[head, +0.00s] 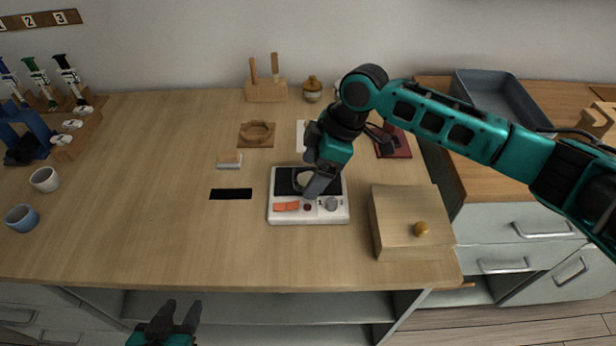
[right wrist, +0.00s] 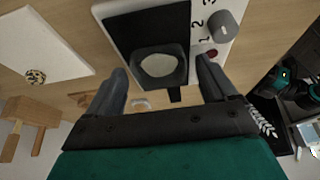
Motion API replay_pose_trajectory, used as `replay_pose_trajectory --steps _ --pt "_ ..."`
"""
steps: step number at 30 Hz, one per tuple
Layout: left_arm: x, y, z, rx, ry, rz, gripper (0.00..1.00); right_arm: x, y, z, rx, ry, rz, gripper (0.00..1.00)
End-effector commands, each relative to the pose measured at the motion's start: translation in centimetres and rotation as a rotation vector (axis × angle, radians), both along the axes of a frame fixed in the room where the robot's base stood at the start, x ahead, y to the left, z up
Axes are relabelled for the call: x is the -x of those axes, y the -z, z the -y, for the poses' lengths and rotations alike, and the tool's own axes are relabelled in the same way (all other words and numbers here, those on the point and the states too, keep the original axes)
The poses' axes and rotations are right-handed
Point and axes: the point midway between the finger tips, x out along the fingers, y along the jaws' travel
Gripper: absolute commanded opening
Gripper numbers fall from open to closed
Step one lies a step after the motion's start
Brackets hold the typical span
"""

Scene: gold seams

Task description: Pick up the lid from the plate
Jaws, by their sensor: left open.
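A white device with a black plate (head: 284,181) stands at the middle of the table; its dial and numbers also show in the right wrist view (right wrist: 222,22). On the black plate sits a small dark piece with a pale round middle (right wrist: 160,66); I cannot tell whether this is the lid. My right gripper (head: 318,186) is over the device, pointing down. In the right wrist view its fingers (right wrist: 162,70) are apart, with the dark piece seen between them; I cannot tell whether they touch it. My left gripper (head: 178,312) is open and empty, below the table's front edge.
A wooden box (head: 400,208) with a round knob stands right of the device. Cups (head: 22,217) stand far left. The front left table is clear.

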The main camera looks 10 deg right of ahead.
Motion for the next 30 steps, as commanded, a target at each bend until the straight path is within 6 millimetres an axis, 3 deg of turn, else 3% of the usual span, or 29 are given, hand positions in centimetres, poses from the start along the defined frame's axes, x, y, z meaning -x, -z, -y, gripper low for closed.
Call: replay_pose_trajectory --steps 2,15,24,30 --pt "0.0 0.0 0.0 0.0 0.0 -0.001 0.43 0.0 0.0 0.0 0.0 0.0 0.0 0.77" --pt "0.5 0.2 0.0 0.0 -0.001 -0.009 0.43 0.0 0.0 0.0 0.0 0.0 0.0 0.35" --pt "0.5 0.1 -0.1 0.0 -0.001 -0.009 0.43 0.0 -0.5 0.0 0.0 0.0 0.001 0.35" --pt "0.5 -0.4 -0.1 -0.001 -0.001 -0.009 0.43 -0.1 -3.8 0.0 -0.001 -0.001 0.006 0.35"
